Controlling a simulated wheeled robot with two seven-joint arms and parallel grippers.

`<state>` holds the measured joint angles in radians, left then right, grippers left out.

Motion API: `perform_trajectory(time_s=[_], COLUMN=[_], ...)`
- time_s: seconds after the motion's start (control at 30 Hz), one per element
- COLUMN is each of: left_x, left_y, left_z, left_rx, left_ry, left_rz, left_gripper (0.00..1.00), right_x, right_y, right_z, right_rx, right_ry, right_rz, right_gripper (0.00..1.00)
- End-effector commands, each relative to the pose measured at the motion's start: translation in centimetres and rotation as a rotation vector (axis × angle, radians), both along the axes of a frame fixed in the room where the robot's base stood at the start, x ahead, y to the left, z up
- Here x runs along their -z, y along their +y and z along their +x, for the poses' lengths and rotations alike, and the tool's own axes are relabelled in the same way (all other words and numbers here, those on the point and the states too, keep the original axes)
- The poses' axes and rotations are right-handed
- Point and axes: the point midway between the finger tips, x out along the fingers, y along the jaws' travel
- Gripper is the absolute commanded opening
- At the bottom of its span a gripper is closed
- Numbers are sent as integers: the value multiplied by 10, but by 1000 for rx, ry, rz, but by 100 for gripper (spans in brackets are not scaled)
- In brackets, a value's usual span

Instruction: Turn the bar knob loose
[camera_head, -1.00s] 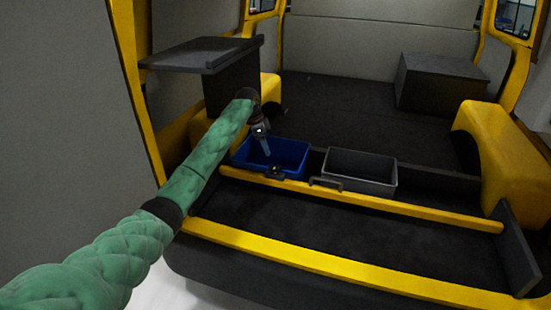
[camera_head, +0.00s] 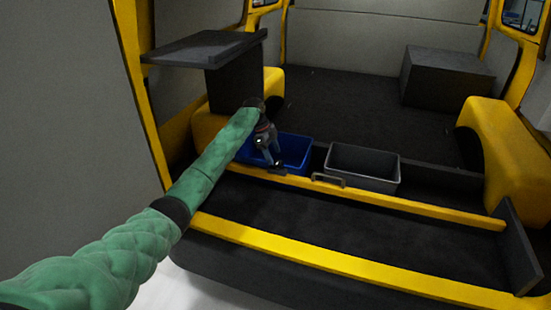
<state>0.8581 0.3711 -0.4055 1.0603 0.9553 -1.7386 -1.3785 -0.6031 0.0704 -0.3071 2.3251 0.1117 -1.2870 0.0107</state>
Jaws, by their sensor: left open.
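A small dark knob (camera_head: 278,171) sits on the yellow bar (camera_head: 399,203), just in front of the blue bin. My left gripper (camera_head: 272,160) is open at the end of the green-sleeved arm that comes in from the left. Its fingers point down, right at the knob and partly in front of it. At this size I cannot tell whether they touch the knob or are around it. My right gripper is not in view.
A blue bin (camera_head: 298,140) and a grey bin (camera_head: 377,157) stand behind the bar. A dark handle (camera_head: 328,180) is on the bar to the right of the knob. A dark shelf (camera_head: 203,48) overhangs at the back left. The recess before the bar is clear.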

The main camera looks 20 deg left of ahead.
Motion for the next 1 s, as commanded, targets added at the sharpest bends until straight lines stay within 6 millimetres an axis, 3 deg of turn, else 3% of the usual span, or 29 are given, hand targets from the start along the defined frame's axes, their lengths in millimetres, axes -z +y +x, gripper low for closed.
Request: perform_trajectory(time_s=[0.23, 0.57, 0.6, 0.83, 1.0], left_x=[23, 28, 28, 27, 27], left_y=[-10, -11, -11, -11, -11], left_z=[-1, -1, -1, -1, -1], left_rx=[-1, -1, -1, -1, -6], left_ry=[1, 1, 1, 0, 0], left_rz=[1, 1, 1, 1, 1], left_gripper=[65, 65, 63, 21, 21], right_x=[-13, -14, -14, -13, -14], right_y=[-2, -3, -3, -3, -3], right_z=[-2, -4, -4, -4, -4], right_rx=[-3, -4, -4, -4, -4], right_ry=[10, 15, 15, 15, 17], right_rz=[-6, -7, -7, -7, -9], right_gripper=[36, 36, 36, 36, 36])
